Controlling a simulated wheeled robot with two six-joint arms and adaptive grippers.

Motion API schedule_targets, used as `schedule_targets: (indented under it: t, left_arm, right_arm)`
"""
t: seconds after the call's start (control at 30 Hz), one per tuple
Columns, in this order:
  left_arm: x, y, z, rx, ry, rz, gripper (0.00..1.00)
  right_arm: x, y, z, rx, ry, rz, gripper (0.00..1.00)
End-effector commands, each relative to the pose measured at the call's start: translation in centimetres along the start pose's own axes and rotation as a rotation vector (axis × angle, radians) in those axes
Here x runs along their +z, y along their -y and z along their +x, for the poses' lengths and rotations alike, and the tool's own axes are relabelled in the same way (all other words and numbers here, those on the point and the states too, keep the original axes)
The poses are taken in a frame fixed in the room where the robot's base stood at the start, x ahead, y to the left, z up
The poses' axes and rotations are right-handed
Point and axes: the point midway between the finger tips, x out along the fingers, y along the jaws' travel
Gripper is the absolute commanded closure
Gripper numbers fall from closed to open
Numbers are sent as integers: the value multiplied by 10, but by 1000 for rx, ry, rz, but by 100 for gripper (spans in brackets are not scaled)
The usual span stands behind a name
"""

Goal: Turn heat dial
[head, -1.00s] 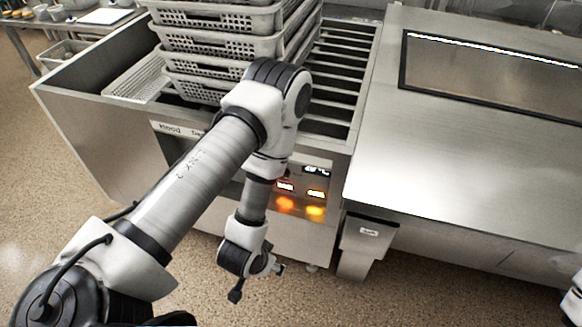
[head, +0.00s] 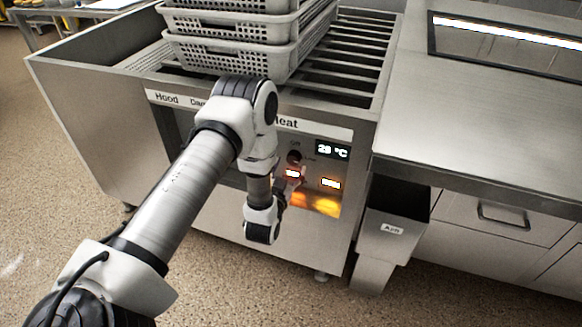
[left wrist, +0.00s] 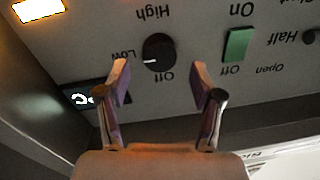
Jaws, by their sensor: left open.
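The heat dial (left wrist: 158,52) is a round black knob with a white mark, on the machine's front panel. It shows upside down in the left wrist view, among the labels Off, Low and High; the mark points left, toward the Low side. In the head view the dial (head: 294,157) sits under the word Heat, left of a display (head: 331,150) reading 29 °C. My left gripper (left wrist: 161,72) is open and empty, its fingertips apart on either side of the dial's Off-label edge. I cannot tell whether they touch the panel. My right gripper is not in view.
A green switch (left wrist: 237,44) marked On and Off is beside the dial. Lit indicators (head: 330,183) glow below the display. Stacked perforated baskets (head: 235,55) stand on the machine. A grey bin (head: 393,228) stands right of the panel, by a steel counter (head: 490,110).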

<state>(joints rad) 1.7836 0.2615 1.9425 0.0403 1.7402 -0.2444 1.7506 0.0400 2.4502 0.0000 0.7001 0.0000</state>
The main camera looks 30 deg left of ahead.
Motion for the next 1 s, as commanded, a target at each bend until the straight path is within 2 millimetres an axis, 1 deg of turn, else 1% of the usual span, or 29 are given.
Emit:
schedule_targets:
  t: [0.03, 0.13, 0.23, 0.4, 0.47, 0.5, 0.57, 0.6, 1.0]
  left_arm:
    - [1, 0, 8, -1, -3, 0, 34]
    - [0, 0, 19, 0, -2, 0, 34]
    - [0, 0, 23, 1, 1, 1, 34]
    - [0, 0, 23, 1, 2, 1, 34]
    - [0, 0, 23, 1, 2, 0, 55]
    - [0, 0, 23, 1, 2, 0, 69]
    - [0, 0, 23, 1, 1, 0, 91]
    - [0, 0, 23, 1, 1, 0, 94]
    - [0, 0, 23, 1, 3, -38, 94]
  right_arm:
    - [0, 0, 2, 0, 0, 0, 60]
    - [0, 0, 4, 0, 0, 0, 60]
    - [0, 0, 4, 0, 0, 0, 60]
    - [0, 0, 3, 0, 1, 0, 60]
    - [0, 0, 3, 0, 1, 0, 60]
    - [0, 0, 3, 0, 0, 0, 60]
    - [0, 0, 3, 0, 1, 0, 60]
    - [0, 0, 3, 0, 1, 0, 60]
    - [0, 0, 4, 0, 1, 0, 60]
